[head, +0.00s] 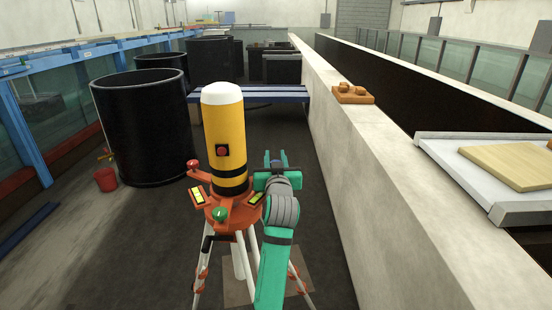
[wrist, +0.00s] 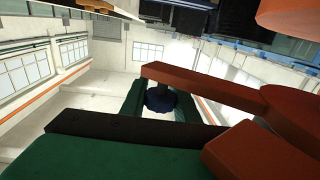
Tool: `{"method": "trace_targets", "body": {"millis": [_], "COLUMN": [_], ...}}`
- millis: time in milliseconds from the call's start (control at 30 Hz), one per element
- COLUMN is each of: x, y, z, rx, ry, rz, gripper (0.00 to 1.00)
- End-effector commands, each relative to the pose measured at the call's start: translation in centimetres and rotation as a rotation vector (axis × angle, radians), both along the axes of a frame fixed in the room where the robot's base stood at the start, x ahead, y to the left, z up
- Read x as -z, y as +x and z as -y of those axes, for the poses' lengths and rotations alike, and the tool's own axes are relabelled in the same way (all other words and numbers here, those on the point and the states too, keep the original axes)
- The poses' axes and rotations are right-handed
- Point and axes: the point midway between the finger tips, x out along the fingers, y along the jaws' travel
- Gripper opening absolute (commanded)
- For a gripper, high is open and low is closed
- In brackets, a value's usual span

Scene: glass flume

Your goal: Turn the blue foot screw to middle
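The orange tripod base (head: 232,214) carries a yellow cylinder with a white top (head: 223,130). A red foot screw (head: 193,165) is at its left arm and a green one (head: 219,214) at its front. My gripper (head: 276,158) is at the right side of the base; I cannot make out the blue screw there in the head view. In the wrist view the blue foot screw (wrist: 160,99) sits under an orange arm of the base (wrist: 205,87), between the two green fingers of my gripper (wrist: 160,104). Whether the fingers touch it is unclear.
White tripod legs (head: 240,262) stand below the base, near my arm. A long pale wall (head: 365,165) runs along the right, with a small orange-brown block (head: 352,94) on top. A black tank (head: 145,125) and red bucket (head: 106,180) stand to the left.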

Motion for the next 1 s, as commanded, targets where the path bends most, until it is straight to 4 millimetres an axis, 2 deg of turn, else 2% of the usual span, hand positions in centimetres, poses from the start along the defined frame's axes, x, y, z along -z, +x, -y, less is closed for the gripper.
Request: {"method": "trace_targets", "body": {"millis": [33,1000], "x": [0.0,0.0], "y": [0.0,0.0], "z": [0.6,-0.6], "rx": [-0.002,-0.006], "ry": [0.0,0.001], "rz": [0.0,0.001], "gripper": [0.06,0.06]}}
